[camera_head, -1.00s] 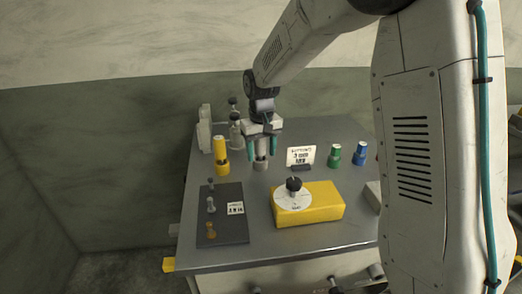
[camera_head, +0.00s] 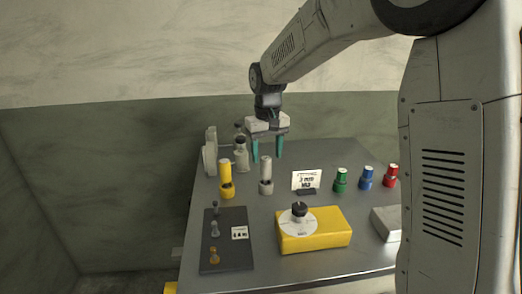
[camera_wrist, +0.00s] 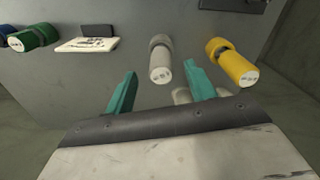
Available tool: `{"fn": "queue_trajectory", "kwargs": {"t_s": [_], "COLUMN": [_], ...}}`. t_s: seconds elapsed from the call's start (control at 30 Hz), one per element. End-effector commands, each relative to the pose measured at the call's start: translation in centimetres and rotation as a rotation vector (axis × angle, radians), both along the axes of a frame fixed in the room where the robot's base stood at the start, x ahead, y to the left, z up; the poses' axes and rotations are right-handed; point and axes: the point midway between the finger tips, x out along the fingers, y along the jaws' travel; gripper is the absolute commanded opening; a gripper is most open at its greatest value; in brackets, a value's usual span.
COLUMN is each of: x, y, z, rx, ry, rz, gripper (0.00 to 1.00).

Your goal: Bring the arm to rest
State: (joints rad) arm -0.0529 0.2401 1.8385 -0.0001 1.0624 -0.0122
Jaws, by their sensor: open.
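My gripper (camera_head: 267,147) is open and empty, with its two teal fingers pointing down above the grey table (camera_head: 330,153). A white-and-grey cylinder (camera_head: 265,176) stands upright on the table just below and in front of the fingers, apart from them. In the wrist view my gripper (camera_wrist: 160,92) shows its fingers spread, with the white-and-grey cylinder (camera_wrist: 160,60) beyond the gap between them. A yellow cylinder (camera_head: 226,178) stands to its left; it also shows in the wrist view (camera_wrist: 232,62).
A yellow block (camera_head: 325,232) with a white disc and black knob (camera_head: 299,209) sits at the front. A dark board (camera_head: 238,258) holds small pegs. Green (camera_head: 341,180), blue (camera_head: 366,178) and red (camera_head: 391,176) cylinders stand right of a sign card (camera_head: 307,181). Glass bottles (camera_head: 241,155) stand behind left.

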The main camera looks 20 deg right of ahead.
Motion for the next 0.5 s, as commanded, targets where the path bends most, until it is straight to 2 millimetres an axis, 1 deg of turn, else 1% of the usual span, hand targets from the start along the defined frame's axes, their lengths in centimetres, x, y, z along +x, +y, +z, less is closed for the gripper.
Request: {"fn": "queue_trajectory", "kwargs": {"t_s": [0.17, 0.27, 0.3, 0.33, 0.47, 0.5], "x": [-0.3, -1.7, -2.9, -4.1, -9.3, -11.0], "y": [0.0, -0.1, -0.2, -0.3, -0.8, -1.0], "z": [-0.1, -1.2, -1.5, -1.4, 0.0, 0.5], "rx": [-0.001, -0.003, -0.005, -0.006, -0.007, -0.007], "ry": [0.011, 0.053, 0.074, 0.086, 0.112, 0.115], "rz": [-0.001, -0.002, -0.003, -0.004, -0.011, -0.013], "gripper": [0.55, 0.55, 0.55, 0.55, 0.55, 0.55]}}
